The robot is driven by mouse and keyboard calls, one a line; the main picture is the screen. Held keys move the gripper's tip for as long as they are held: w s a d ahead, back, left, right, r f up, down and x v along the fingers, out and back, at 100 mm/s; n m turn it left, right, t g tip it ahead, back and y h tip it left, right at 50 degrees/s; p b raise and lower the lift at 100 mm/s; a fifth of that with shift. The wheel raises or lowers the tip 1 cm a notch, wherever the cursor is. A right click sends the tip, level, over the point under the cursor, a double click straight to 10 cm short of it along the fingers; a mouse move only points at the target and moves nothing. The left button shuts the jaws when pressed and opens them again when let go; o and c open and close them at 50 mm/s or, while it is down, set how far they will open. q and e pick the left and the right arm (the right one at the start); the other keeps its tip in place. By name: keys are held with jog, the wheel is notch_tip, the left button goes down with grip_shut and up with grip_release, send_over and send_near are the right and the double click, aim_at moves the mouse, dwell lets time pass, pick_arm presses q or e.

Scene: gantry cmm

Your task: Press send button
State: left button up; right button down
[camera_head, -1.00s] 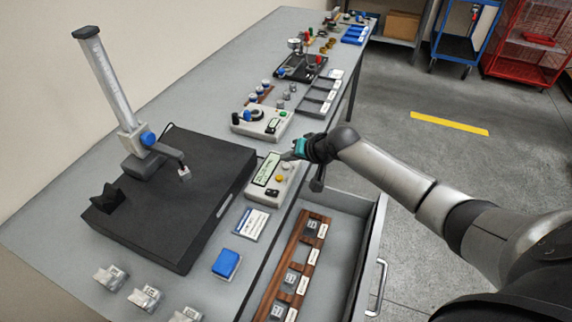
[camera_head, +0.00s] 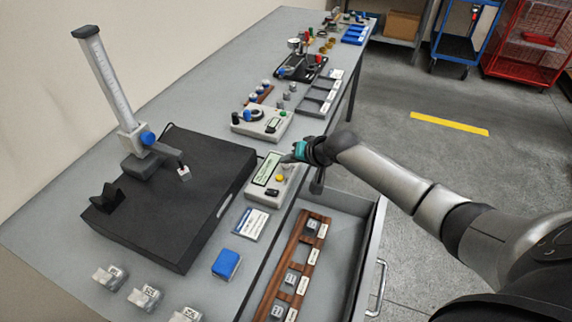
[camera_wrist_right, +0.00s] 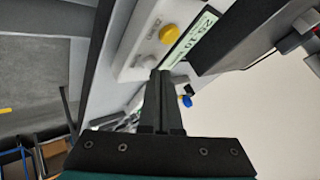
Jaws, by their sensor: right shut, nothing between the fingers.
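A light grey control box (camera_head: 275,189) with a green display (camera_head: 266,168) stands near the table's front edge. A yellow button (camera_head: 280,178) and a black part show on it. The wrist view shows the box (camera_wrist_right: 137,50), its display (camera_wrist_right: 193,42), the yellow button (camera_wrist_right: 169,34) and a pale button (camera_wrist_right: 151,62). Lettering by the buttons is too small to read, so I cannot tell which is send. My right gripper (camera_head: 289,158) is shut and empty over the box's far end. Its fingertips (camera_wrist_right: 160,76) appear beside the pale button; contact is unclear. My left gripper is out of view.
A black slab (camera_head: 170,205) with a height gauge stands left of the box. A second control box (camera_head: 262,122) sits behind it. An open drawer (camera_head: 345,255) with a wooden rack (camera_head: 293,265) juts out in front. A blue block (camera_head: 226,263) lies near the edge.

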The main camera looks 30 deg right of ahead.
jog(key=shift+f, duration=0.4)
dwell(0.4)
jog(key=shift+r, duration=0.1)
jog(key=shift+r+p, duration=0.8)
jog(key=shift+p, duration=0.1)
jog(key=shift+r, duration=0.1)
notch_tip(320, 180, up, 5)
jog(key=p, duration=0.5)
jog(key=shift+s, duration=0.1)
dwell(0.5)
